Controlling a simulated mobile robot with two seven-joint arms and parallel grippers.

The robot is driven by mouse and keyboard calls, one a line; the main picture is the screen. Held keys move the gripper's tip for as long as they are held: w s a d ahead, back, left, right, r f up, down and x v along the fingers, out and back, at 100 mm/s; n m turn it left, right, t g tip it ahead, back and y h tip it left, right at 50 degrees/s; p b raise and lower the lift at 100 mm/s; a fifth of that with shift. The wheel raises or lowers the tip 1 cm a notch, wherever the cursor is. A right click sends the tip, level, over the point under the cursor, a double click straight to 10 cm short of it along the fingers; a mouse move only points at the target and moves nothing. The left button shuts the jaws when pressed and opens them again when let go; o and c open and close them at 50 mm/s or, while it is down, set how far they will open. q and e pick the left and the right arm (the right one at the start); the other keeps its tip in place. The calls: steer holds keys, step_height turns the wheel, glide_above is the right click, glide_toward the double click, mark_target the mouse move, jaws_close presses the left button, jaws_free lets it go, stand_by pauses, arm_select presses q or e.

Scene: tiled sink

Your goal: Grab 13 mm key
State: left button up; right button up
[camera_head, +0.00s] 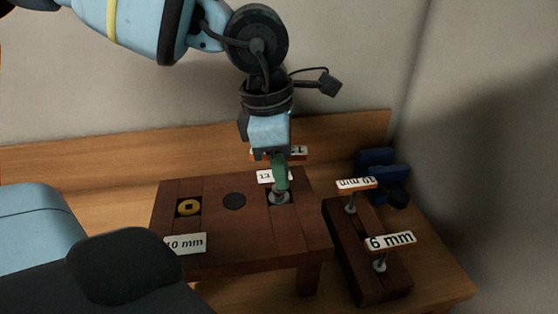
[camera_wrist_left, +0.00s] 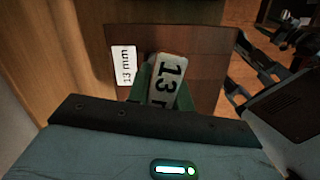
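The 13 mm key (camera_head: 279,197) stands upright in the right-hand hole of the dark wooden block (camera_head: 240,242). Its tag, marked 13, shows in the left wrist view (camera_wrist_left: 170,80). My left gripper (camera_head: 280,172) comes down from above over the key. Its green fingers lie on both sides of the key's handle, and no clear gap shows between them. Their tips are hidden, so I cannot tell whether they press on it. A white 13 mm label (camera_head: 270,177) sits on the block beside the key; it also shows in the left wrist view (camera_wrist_left: 124,65). I do not see my right gripper.
A lower rack (camera_head: 385,277) at the right holds two upright tagged keys, 10 mm (camera_head: 357,184) and 6 mm (camera_head: 391,241). A blue thing (camera_head: 377,158) stands behind them.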

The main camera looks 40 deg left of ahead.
arm_select(q)
jaws_close()
